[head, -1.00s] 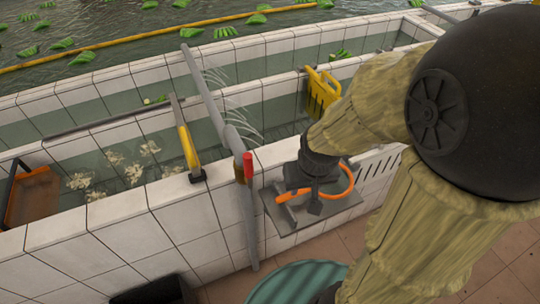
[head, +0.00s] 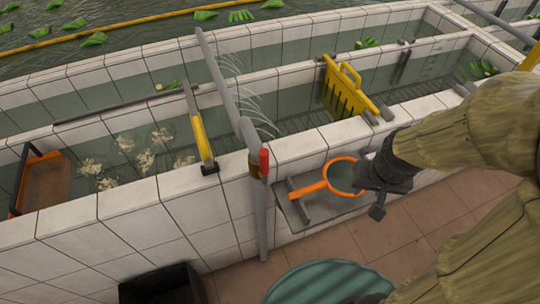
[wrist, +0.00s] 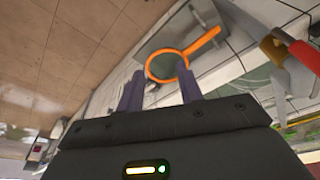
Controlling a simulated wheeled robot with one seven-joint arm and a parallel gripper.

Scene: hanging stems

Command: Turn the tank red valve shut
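The red valve handle (head: 264,161) sits on a brass-coloured fitting on the grey pipe (head: 228,88), at the tank's front wall. In the head view the handle stands upright, roughly in line with the pipe's lower part. In the wrist view the red handle (wrist: 305,56) is at the right edge, well away from my fingers. My gripper (head: 372,182) is right of the valve, in front of the tank wall, apart from the handle. In the wrist view its two fingers (wrist: 160,76) are spread with nothing between them; the orange ring shows beyond.
An orange ring with a handle (head: 310,188) lies on a grey shelf (head: 345,207) between the valve and my gripper. A yellow-handled tool (head: 201,137) leans left of the valve. A yellow basket (head: 345,92) hangs behind. A green round lid (head: 315,284) and black bin (head: 158,285) stand below.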

